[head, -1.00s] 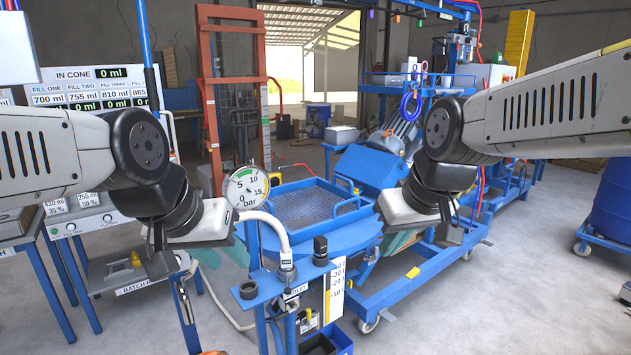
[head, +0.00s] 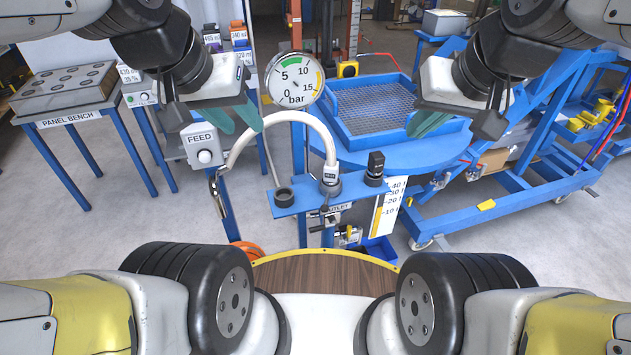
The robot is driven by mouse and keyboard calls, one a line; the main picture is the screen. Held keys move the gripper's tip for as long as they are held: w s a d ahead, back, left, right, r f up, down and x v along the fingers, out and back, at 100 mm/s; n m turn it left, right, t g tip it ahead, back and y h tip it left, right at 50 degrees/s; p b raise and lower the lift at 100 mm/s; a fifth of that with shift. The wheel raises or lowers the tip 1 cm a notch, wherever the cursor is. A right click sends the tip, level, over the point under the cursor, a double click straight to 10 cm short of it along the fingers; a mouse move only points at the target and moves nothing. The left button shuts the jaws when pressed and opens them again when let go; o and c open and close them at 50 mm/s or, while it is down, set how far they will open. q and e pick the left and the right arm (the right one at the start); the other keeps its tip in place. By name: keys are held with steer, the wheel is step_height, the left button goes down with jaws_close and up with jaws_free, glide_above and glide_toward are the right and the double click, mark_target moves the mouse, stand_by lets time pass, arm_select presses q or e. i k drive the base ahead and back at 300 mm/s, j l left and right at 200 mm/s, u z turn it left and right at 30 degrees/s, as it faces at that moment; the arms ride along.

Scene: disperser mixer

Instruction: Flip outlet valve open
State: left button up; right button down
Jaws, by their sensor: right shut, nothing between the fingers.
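The outlet valve (head: 322,225) sits low under the blue bracket, beside a small tag reading OUTLET (head: 340,207). It is small in the head view, and I cannot tell its lever position for sure. My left gripper (head: 245,131) has teal fingers with a gap between them; it is open and empty, left of the pressure gauge and above the bracket. My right gripper (head: 416,134) has its teal fingers together, shut and empty, in front of the blue mesh tray. Both grippers are up and apart from the valve.
A pressure gauge (head: 295,80) and a white hose (head: 275,120) stand over the blue bracket (head: 291,203). A FEED box (head: 203,150) is on the left. The blue mesh tray (head: 372,143) is behind. A blue wheeled frame (head: 515,195) fills the right.

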mark_target(333, 222)
steer(key=i+l+u, duration=0.15)
steer(key=k+z, duration=0.3)
steer(key=k, duration=0.2)
steer(key=k+z, duration=0.3)
steer(key=k, duration=0.2)
